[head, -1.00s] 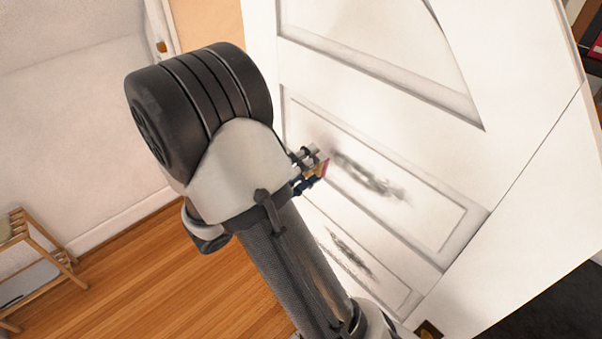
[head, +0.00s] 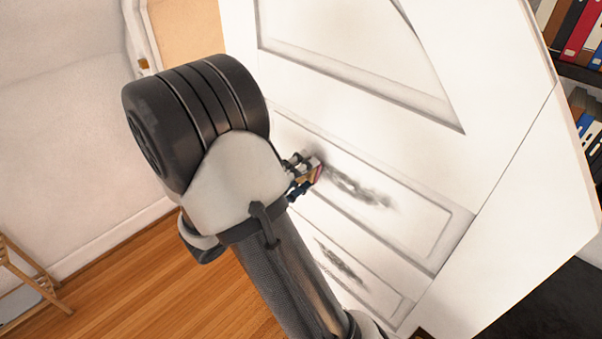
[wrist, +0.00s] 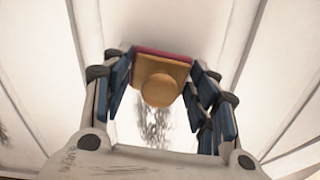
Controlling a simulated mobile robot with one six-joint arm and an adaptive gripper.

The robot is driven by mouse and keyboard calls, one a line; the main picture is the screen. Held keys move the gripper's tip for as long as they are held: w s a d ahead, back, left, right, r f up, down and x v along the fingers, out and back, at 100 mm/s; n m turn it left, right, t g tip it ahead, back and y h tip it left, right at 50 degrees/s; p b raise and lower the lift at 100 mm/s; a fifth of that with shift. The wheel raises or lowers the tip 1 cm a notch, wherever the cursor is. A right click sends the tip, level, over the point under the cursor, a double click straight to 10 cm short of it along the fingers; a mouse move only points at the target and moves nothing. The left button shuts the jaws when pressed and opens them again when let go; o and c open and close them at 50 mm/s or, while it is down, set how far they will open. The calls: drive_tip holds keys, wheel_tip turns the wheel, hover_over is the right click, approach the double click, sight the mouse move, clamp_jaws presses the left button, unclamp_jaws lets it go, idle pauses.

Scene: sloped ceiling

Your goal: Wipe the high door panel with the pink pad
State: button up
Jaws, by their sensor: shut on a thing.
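The pink pad (wrist: 165,53) is a thin pink layer on a tan block with a round knob, seen in the wrist view. My gripper (wrist: 160,88) is shut on the block, with a blue-and-grey finger on each side. In the head view my gripper (head: 301,175) holds the pad (head: 317,173) at the white door's panel (head: 425,222). The pad is at the upper left end of a dark smear (head: 358,188) on that panel. The pink face is toward the door; I cannot tell whether it touches. The wrist view shows a grey smear (wrist: 155,128) below the knob.
A lower panel carries another dark smear (head: 338,260). A bookshelf (head: 585,110) stands at the right behind the door. A small wooden rack (head: 25,280) is at the left by the wall. The wooden floor (head: 160,275) between is clear.

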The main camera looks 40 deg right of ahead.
sight(356, 187)
drive_tip(key=shift+d+p, duration=0.3)
drive_tip(key=shift+d, duration=0.55)
drive_tip(key=shift+s+a+p, duration=0.1)
drive_tip(key=shift+s+p, duration=0.5)
drive_tip(key=shift+s, duration=1.2)
drive_tip(key=shift+s+d+p, duration=0.2)
drive_tip(key=shift+s+p, duration=0.25)
drive_tip(key=shift+s, duration=1.5)
drive_tip(key=shift+s+r+p, duration=0.15)
drive_tip(key=shift+s+p, duration=0.75)
drive_tip(key=shift+p, duration=0.1)
drive_tip(key=shift+s+p, duration=0.3)
drive_tip(key=shift+p, duration=0.8)
drive_tip(key=shift+s+d+p, duration=0.1)
drive_tip(key=shift+p, duration=0.3)
drive_tip(key=shift+s+p, duration=0.4)
drive_tip(key=shift+p, duration=0.65)
drive_tip(key=shift+s+p, duration=0.15)
drive_tip(key=shift+p, duration=0.15)
